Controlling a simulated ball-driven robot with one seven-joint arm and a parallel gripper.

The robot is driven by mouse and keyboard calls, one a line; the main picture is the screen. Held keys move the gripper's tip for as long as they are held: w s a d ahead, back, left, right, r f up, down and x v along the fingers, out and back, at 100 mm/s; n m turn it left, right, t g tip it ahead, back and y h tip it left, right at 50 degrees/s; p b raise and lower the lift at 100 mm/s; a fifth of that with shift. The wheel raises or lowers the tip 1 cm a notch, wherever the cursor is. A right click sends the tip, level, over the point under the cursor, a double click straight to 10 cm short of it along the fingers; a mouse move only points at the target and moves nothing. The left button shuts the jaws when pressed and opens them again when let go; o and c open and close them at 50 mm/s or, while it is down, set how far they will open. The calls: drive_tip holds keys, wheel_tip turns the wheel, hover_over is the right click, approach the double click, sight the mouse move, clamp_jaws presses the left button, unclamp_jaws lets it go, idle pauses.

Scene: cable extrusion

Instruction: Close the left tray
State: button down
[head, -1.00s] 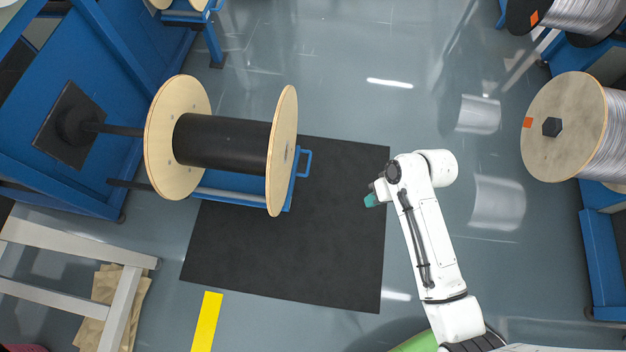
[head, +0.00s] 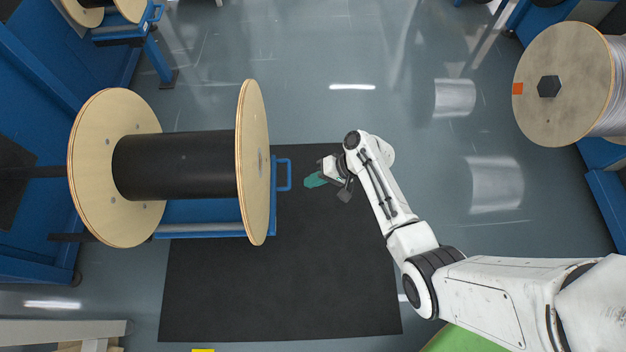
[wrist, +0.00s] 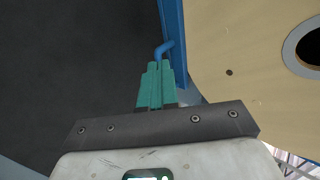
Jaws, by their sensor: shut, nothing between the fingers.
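The left tray (head: 200,213) is a blue frame under a large spool (head: 180,165) with a black core and wooden flanges. It extends out from the blue machine on the left. Its blue handle (head: 289,174) sticks out to the right of the near flange. My gripper (head: 315,181), with teal fingers, is a little to the right of the handle in the head view. In the wrist view, its shut, empty fingertips (wrist: 158,66) point at the blue handle (wrist: 164,48) and overlap it in the picture. I cannot tell whether they touch.
A black mat (head: 280,290) lies under the tray and my gripper. A blue machine (head: 30,240) stands at the left. Another spool (head: 550,85) stands at the right. The grey floor (head: 400,100) between is clear.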

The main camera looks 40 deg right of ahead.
sight(275, 192)
drive_tip(key=shift+w+a+f+b, duration=0.6)
drive_tip(key=shift+w+a+f, duration=0.2)
drive_tip(key=shift+a, duration=0.4)
drive_tip(key=shift+w+a+f+b, duration=0.65)
drive_tip(key=shift+w+a, duration=0.25)
drive_tip(key=shift+a, duration=0.25)
drive_tip(key=shift+w+a+f+b, duration=0.6)
drive_tip(key=shift+w+a+f, duration=0.2)
drive_tip(key=shift+a, duration=0.4)
drive_tip(key=shift+w+a, duration=0.1)
